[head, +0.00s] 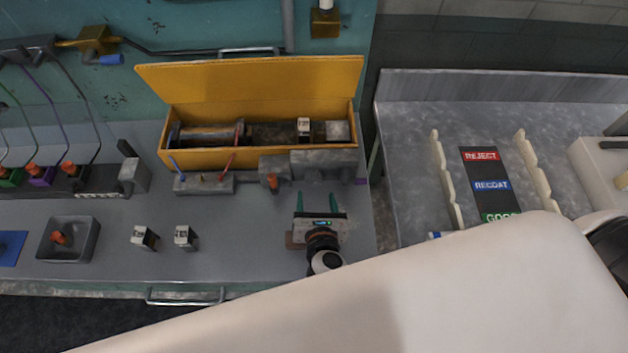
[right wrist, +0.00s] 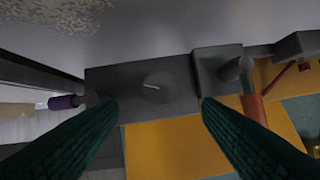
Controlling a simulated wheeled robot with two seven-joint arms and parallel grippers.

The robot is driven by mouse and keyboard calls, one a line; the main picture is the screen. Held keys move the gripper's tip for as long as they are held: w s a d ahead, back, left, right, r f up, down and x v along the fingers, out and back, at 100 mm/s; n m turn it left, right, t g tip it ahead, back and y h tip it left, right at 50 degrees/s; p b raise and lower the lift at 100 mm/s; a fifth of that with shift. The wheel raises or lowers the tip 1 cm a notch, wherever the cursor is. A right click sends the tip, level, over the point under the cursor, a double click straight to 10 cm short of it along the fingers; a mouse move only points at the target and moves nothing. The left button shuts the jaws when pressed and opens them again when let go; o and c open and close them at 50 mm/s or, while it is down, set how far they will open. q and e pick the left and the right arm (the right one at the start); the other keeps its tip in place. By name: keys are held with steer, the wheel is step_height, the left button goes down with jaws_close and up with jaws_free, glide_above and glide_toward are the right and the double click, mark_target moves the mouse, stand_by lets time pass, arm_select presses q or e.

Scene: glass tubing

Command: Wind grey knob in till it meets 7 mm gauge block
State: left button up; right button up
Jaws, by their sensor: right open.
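The grey knob (right wrist: 157,88), round with a pale line across its face, sits on a dark grey housing (right wrist: 112,92) in the right wrist view. In the head view the housing (head: 322,160) is at the front right of the yellow box. My right gripper (head: 318,198) has green fingers and is open and empty, just in front of the housing. In the right wrist view its fingertips (right wrist: 158,104) lie either side of the knob, apart from it. A small labelled block (head: 303,127) stands in the box. Two more (head: 144,238) (head: 185,236) stand on the bench. I cannot read their labels. My left gripper is out of view.
The yellow box (head: 250,82) has its lid up. An orange-red handle (head: 272,181) is left of the housing. A grey tray (head: 67,240) holds an orange-red piece. The bench (head: 235,245) is clear between the blocks and my right gripper.

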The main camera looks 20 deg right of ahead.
mark_target(314, 182)
steer(key=x, duration=0.6)
steer(key=shift+r, duration=0.1)
steer(key=shift+w, duration=0.1)
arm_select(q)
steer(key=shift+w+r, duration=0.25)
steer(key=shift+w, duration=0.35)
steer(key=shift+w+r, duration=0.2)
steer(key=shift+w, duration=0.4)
arm_select(e)
steer(key=shift+w, duration=0.1)
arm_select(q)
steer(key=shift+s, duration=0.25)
arm_select(e)
steer(key=shift+c, duration=0.6)
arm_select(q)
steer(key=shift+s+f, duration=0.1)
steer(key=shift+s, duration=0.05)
arm_select(e)
steer(key=c, duration=0.9)
